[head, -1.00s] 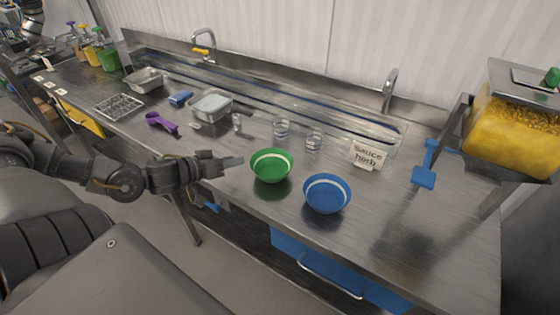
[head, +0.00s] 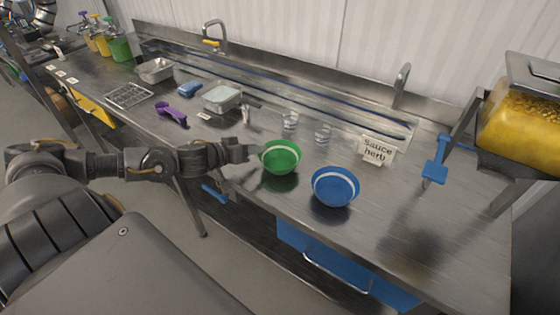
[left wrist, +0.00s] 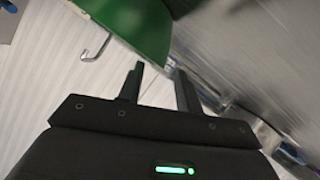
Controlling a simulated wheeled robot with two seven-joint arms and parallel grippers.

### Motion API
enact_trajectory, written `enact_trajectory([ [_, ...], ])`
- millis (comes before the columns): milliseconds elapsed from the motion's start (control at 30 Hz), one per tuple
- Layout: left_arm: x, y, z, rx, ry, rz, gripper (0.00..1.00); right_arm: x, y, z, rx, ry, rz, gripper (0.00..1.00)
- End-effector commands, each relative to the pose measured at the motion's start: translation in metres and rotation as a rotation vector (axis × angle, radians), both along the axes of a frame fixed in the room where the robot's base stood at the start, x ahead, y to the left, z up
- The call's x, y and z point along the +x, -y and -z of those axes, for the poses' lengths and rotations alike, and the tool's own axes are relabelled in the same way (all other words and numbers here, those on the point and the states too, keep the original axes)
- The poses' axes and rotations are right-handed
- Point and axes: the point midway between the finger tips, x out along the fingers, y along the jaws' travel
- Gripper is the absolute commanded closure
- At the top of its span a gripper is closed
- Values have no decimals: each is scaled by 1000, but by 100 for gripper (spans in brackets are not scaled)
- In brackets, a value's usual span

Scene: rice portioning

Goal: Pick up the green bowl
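The green bowl (head: 281,164), with a pale band inside its rim, stands upright on the metal counter. My left gripper (head: 254,151) is at the bowl's left side, close to its rim. In the left wrist view the two fingers (left wrist: 158,78) are apart with nothing held between them. The green bowl (left wrist: 140,25) fills the top of that view just past the fingertips; I cannot tell whether they touch it. My right gripper is not in view.
A blue bowl (head: 335,188) stands just right of the green one. Two clear glasses (head: 290,121) and a "Sauce herb" sign (head: 376,150) stand behind. A purple scoop (head: 172,114) and metal trays (head: 221,97) lie to the left. The counter's front right is clear.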

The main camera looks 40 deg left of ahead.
Motion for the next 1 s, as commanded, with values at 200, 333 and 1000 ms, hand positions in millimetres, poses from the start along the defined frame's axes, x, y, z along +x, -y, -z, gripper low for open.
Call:
enact_trajectory([
  [200, 18, 5, 3, -5, 4, -2, 65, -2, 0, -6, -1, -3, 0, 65],
  [333, 33, 9, 8, -5, 4, -2, 65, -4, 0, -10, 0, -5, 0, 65],
  [1000, 47, 12, 17, 0, 1, 0, 95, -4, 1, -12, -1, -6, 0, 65],
])
